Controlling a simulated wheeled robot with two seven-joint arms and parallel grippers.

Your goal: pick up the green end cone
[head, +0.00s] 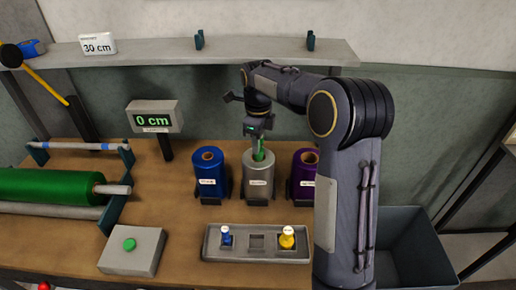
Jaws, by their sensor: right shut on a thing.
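The green end cone (260,154) shows as a small green piece at the top opening of the silver roll (259,182). My right gripper (257,144) points down over that roll and is shut on the green cone. I cannot tell how deep the cone sits in the roll's core, as the fingers partly hide it. A tray (258,229) in front holds a blue cone (226,235) at left and a yellow cone (287,238) at right; its middle recess is empty. My left gripper is not in view.
A blue roll (208,175) and a purple roll (303,170) flank the silver one. A "0 cm" display (154,117) stands behind left. A green foil roll (45,186) and a green-button box (132,250) are at left. A grey bin (408,240) stands right.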

